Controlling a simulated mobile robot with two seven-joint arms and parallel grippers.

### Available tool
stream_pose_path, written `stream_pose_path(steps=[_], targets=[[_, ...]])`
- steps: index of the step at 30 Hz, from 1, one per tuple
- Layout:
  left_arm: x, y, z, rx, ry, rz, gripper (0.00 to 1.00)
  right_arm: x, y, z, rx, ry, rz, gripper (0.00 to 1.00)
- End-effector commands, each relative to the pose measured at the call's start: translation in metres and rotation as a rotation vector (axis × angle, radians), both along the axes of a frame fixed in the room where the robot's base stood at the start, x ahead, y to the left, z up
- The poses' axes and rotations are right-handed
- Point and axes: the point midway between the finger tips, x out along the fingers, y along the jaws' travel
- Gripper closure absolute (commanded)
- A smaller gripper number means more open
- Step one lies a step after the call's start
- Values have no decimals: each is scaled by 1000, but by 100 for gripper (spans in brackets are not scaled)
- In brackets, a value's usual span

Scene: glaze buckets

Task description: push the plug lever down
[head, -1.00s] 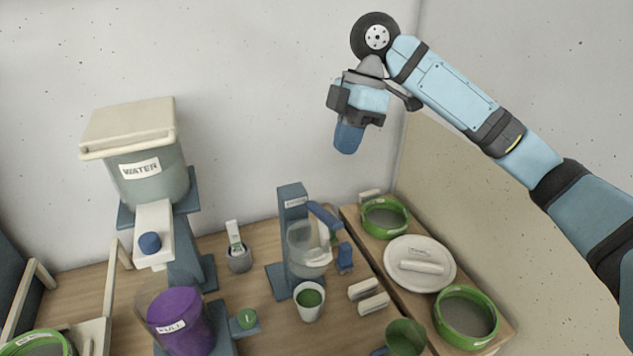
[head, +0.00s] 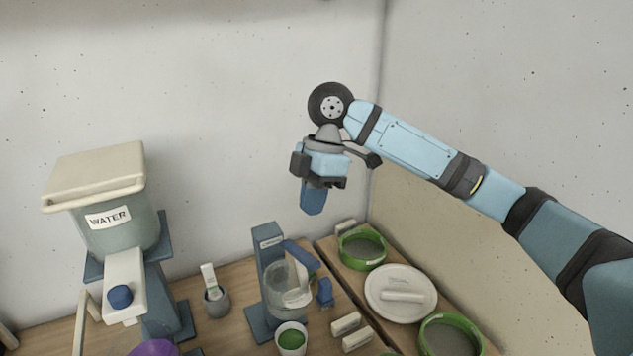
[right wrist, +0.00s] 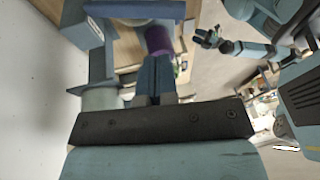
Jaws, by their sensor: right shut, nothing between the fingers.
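A blue lever (head: 302,254) sticks out from the top of a blue-grey stand (head: 268,262), above a clear jug (head: 285,284). I take this as the plug lever; the stand's label is too small to read. My right gripper (head: 313,202) hangs above and a little behind or over the lever in the head view, fingers pointing down, apart from it. Its blue fingers are together and empty, also in the right wrist view (right wrist: 155,78). A dark gripper on a teal arm, likely my left (right wrist: 206,38), shows small in the right wrist view; its jaws are unclear.
A lidded WATER bucket (head: 110,222) stands on a frame at left, with a blue knob (head: 120,296) on its spout. Walls close the back and right.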

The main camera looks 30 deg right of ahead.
Motion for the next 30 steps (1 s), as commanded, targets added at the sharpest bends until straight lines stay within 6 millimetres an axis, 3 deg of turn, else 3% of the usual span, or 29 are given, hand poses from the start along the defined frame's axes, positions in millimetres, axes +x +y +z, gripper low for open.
stream_pose_path(steps=[6, 12, 30], targets=[[0, 2, 7, 2, -4, 3, 57, -7, 13, -43, 0, 1, 1, 100], [0, 3, 9, 4, -3, 5, 57, -18, 12, -67, -1, 0, -1, 100], [-2, 2, 7, 3, 4, 5, 57, -25, 13, -81, -3, -40, -1, 100]])
